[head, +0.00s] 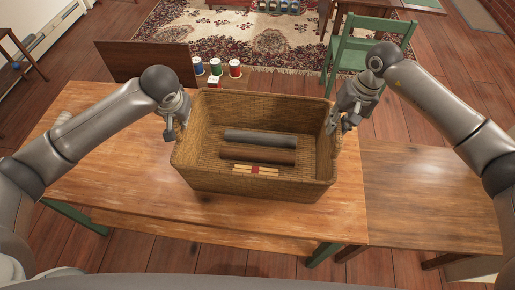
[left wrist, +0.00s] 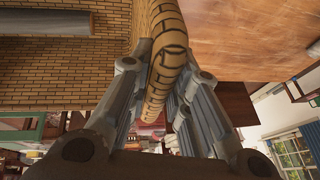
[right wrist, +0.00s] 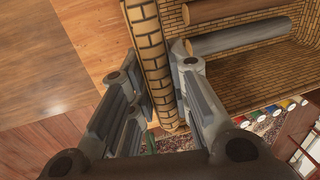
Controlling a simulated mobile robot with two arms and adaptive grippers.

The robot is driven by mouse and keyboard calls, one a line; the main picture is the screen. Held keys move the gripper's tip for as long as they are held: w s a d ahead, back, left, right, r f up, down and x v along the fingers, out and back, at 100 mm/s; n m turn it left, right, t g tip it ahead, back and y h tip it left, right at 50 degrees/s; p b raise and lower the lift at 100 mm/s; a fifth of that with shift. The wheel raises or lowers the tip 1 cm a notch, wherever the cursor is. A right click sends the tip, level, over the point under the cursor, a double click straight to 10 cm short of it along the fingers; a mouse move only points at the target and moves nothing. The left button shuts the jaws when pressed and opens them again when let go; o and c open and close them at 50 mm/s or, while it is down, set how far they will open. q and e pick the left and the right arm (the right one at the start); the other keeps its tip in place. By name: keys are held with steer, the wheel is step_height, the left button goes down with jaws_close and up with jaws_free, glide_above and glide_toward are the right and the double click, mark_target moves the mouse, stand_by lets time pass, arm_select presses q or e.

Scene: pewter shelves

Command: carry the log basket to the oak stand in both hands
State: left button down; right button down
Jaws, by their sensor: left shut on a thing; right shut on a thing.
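The log basket (head: 215,184) is a woven tan box in the middle of the head view, over a wooden table (head: 110,170). It looks level; I cannot tell whether its base touches the tabletop. Inside lie a grey log (head: 260,138), a brown log (head: 258,156) and a banded bundle of pale sticks (head: 240,169). My left gripper (head: 171,131) is shut on the left rim (left wrist: 168,50), fingers on both sides. My right gripper (head: 338,124) is shut on the right rim (right wrist: 152,50) the same way. I cannot tell for sure which surface is the oak stand.
A lower wooden surface (head: 425,190) adjoins the table at right and is bare. Behind the basket stand several coloured spools (head: 215,67) and a small red-and-white box (head: 214,82). A green chair (head: 365,55) and a patterned rug (head: 270,42) are farther back.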

arm_select(q)
steer(key=shift+w+r, duration=0.2)
steer(key=shift+r, duration=0.05)
arm_select(e)
steer(key=shift+w+r, duration=0.2)
